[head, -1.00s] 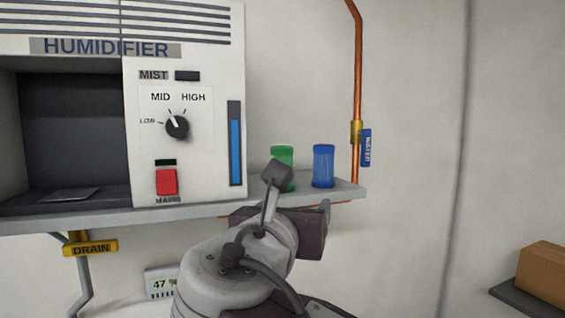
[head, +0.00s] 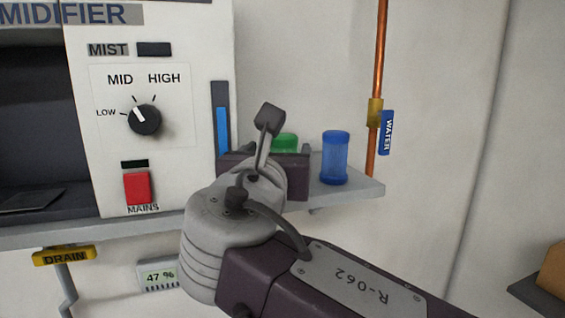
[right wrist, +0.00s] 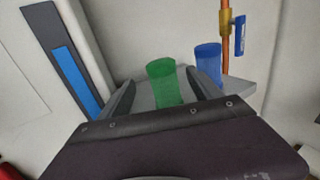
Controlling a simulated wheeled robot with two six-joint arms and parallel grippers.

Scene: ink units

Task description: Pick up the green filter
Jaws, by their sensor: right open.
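The green filter (head: 285,142) is a small green cylinder standing on the grey shelf, right of the humidifier. In the head view my right gripper and wrist hide most of it. In the right wrist view the green filter (right wrist: 163,82) stands upright between the two fingers of my right gripper (right wrist: 160,95), which is open. I cannot tell how far the fingers reach along it. My right gripper (head: 264,160) also shows from behind in the head view, in front of the filter. My left gripper is not in view.
A blue cylinder (head: 334,158) stands close to the right of the green filter, near the shelf's end (head: 362,190). The humidifier (head: 185,70) is to the left. A copper pipe (head: 381,60) with a WATER tag (head: 387,132) runs behind the shelf's right end.

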